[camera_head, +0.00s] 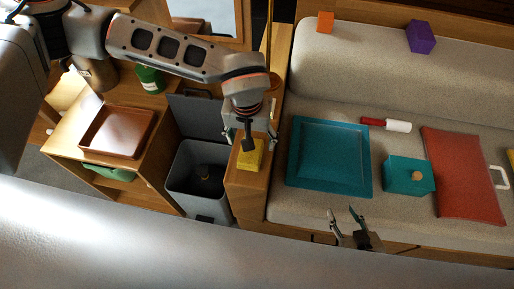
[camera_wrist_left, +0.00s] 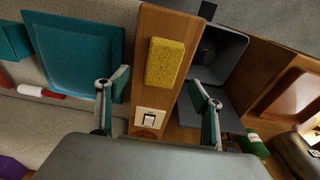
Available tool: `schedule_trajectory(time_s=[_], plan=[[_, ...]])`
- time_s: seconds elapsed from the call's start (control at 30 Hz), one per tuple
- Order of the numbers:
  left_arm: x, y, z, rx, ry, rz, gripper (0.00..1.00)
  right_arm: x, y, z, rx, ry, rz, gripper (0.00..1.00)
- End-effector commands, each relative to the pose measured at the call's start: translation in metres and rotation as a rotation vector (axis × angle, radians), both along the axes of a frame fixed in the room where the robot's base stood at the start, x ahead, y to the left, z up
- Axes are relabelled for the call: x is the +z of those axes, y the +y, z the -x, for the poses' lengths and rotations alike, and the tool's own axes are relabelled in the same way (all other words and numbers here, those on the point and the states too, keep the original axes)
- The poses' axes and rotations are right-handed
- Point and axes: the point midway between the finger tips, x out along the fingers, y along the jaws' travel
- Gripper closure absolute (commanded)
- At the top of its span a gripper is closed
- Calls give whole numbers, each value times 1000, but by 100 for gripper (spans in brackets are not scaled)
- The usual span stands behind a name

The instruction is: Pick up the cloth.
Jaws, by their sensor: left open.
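A green, soft-looking item (camera_head: 108,173), possibly the cloth, lies in the wooden shelf under the brown tray at the left; only part of it shows. No other thing in view looks clearly like a cloth. My left gripper (camera_head: 250,138) is open and empty above the wooden armrest, with a yellow sponge (camera_head: 250,154) below it. In the left wrist view, the yellow sponge (camera_wrist_left: 165,63) lies ahead between the spread fingers (camera_wrist_left: 156,95). My right gripper (camera_head: 345,216) is open and empty at the front edge of the sofa.
A grey bin (camera_head: 180,180) with its lid up stands between the shelf unit and the armrest (camera_head: 247,190). The brown tray (camera_head: 92,145) tops the shelf unit.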

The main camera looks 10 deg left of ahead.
Motion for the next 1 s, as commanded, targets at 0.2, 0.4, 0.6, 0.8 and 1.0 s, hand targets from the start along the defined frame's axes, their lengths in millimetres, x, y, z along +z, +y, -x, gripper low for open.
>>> schedule_trajectory(time_s=[0.2, 0.4, 0.6, 0.8, 1.0], plan=[[-20, 3, -4, -4, -4, -11, 33, -3, 2, 3, 2, 5, -2, 60], [-40, 4, -5, -2, -3, -9, 33, -5, 4, 5, 4, 8, -5, 60], [-69, 4, -9, -2, -3, -7, 33, -6, 4, 5, 4, 7, -3, 60], [-77, 4, -11, -3, -5, -6, 33, -3, 2, 2, 2, 1, 0, 60], [-77, 4, -11, -3, -6, -6, 44, -2, 1, 0, 1, -3, 1, 60]])
